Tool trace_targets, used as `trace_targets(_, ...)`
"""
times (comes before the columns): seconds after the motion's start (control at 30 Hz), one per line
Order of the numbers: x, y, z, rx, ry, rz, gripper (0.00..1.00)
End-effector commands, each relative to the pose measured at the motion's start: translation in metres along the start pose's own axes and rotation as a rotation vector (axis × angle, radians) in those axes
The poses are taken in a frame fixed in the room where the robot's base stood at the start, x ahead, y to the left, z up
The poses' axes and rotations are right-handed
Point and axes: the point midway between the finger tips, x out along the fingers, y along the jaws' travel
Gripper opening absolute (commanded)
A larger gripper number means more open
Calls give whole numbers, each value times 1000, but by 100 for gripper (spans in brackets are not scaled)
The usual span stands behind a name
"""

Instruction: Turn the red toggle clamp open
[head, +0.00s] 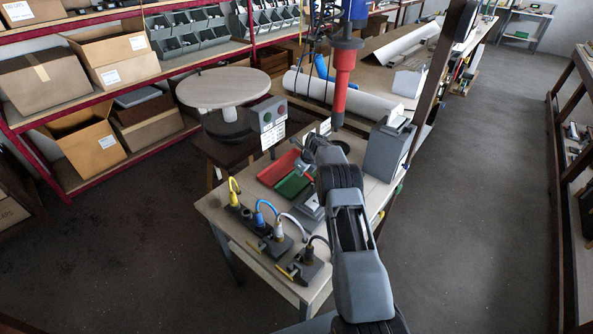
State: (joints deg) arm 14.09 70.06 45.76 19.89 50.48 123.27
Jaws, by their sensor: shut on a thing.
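My gripper (305,163) is small in the head view, over the middle of the near workbench (222,212), beside a red tray (276,171) and a green tray (293,184). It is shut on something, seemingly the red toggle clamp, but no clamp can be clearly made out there. My wrist and jaws hide that spot. A grey block-like fixture (309,206) stands just below my gripper in the picture.
Fixtures with yellow (233,187), blue (264,207), white and black curved leads line the bench's front edge. A button box (268,115) stands behind the trays. A grey bin (388,147) stands at right. Floor at right is clear.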

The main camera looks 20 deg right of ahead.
Motion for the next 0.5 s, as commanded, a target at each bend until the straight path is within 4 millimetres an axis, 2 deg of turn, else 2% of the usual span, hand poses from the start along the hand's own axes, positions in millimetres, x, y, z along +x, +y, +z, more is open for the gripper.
trace_targets(0.5, 3, -5, -5, 9, 59, -2, 0)
